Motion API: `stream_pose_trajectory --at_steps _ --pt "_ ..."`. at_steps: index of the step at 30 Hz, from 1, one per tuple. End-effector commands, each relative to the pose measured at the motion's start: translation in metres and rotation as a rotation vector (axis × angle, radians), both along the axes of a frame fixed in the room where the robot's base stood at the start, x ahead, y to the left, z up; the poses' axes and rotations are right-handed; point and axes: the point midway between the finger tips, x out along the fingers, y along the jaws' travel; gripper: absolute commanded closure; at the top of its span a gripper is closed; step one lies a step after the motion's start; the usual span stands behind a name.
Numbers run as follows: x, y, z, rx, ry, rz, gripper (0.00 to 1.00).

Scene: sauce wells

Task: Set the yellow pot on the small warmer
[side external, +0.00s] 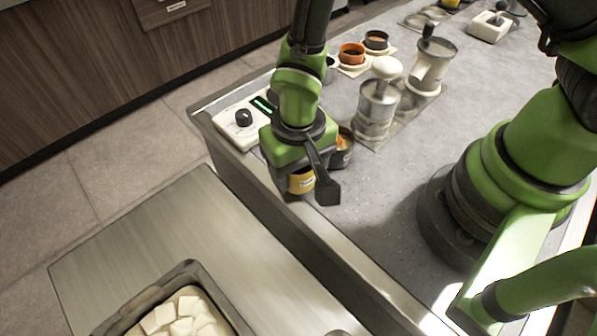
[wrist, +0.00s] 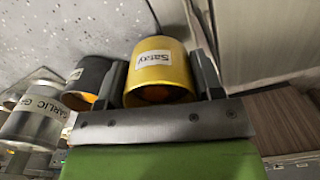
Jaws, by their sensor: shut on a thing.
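My gripper (side external: 308,188) is shut on the yellow pot (side external: 301,181) near the long edge of the grey counter. In the wrist view the yellow pot (wrist: 160,68) sits between my two fingers (wrist: 162,78), with a white label that appears upside down. In the side view much of the pot is hidden by the gripper. A white unit with a black knob and a green-lit display (side external: 241,124), perhaps the small warmer, is at the counter's left corner, behind and left of my gripper. Its right part is hidden by my arm.
A dark pot (side external: 343,149) with orange contents stands close to the right of my gripper. Metal dispensers (side external: 376,108) and an orange-rimmed pot (side external: 351,54) stand farther back. A tray of white cubes (side external: 180,312) is at the front. The counter's middle is clear.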

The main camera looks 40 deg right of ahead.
Motion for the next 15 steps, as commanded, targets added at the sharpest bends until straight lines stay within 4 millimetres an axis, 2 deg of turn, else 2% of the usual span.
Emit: stream_pose_trajectory --at_steps 9,13,15 --pt "0.001 0.0 0.06 0.003 -0.006 0.0 0.66" --pt "0.004 -0.001 0.074 0.001 -0.004 -0.012 0.67" --pt "0.014 -0.003 0.078 0.001 -0.004 -0.046 0.67"
